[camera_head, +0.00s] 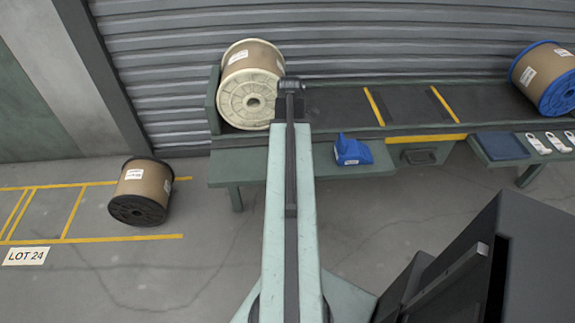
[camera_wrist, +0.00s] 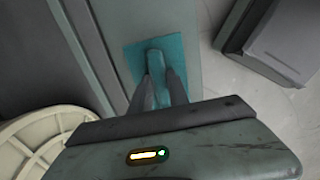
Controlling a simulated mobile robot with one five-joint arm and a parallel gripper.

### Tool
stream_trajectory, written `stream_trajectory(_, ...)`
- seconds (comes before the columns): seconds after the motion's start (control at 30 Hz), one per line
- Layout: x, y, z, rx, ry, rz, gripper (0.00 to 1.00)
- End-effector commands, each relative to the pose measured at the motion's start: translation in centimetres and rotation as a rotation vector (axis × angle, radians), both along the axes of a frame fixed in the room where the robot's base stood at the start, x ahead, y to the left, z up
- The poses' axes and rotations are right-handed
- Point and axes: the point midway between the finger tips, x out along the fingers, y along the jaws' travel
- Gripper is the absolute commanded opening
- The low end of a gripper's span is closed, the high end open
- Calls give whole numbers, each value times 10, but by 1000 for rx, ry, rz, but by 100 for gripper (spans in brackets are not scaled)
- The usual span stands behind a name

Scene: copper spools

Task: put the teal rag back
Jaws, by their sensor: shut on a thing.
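The teal rag (camera_wrist: 180,52) lies spread on a flat grey-green surface in the wrist view, with its middle bunched up between my fingers. My gripper (camera_wrist: 160,80) is shut on that bunched part. The rag's flat edges still seem to lie against the surface; I cannot tell whether it is lifted. In the head view my arm reaches over the bench and hides the rag and my fingers.
A cream-flanged spool (camera_head: 246,88) stands on the bench (camera_head: 230,168) beside my arm; its rim (camera_wrist: 30,140) shows in the wrist view. A blue tool (camera_head: 352,152) sits on the front ledge. A blue spool (camera_head: 552,80) and tags (camera_head: 538,143) are right. A black-flanged spool (camera_head: 142,192) stands on the floor.

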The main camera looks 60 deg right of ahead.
Motion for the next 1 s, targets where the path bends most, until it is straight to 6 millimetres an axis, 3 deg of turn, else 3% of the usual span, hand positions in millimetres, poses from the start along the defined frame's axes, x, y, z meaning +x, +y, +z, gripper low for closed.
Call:
stream_trajectory(0.03, 0, 0, -8, 0, 0, 0, 0)
stream_trajectory(0.17, 0, 0, -8, 0, 0, 0, 0)
stream_trajectory(0.4, 0, 0, -45, 0, 0, -1, 0)
stream_trajectory(0.77, -1, -1, -45, 0, 0, -2, 0)
stream_trajectory(0.8, -1, -1, -45, 0, 0, -2, 24)
stream_trajectory(0.87, -1, -1, -44, 0, 0, -2, 40)
stream_trajectory(1.0, -1, -1, -44, 0, 0, -2, 43)
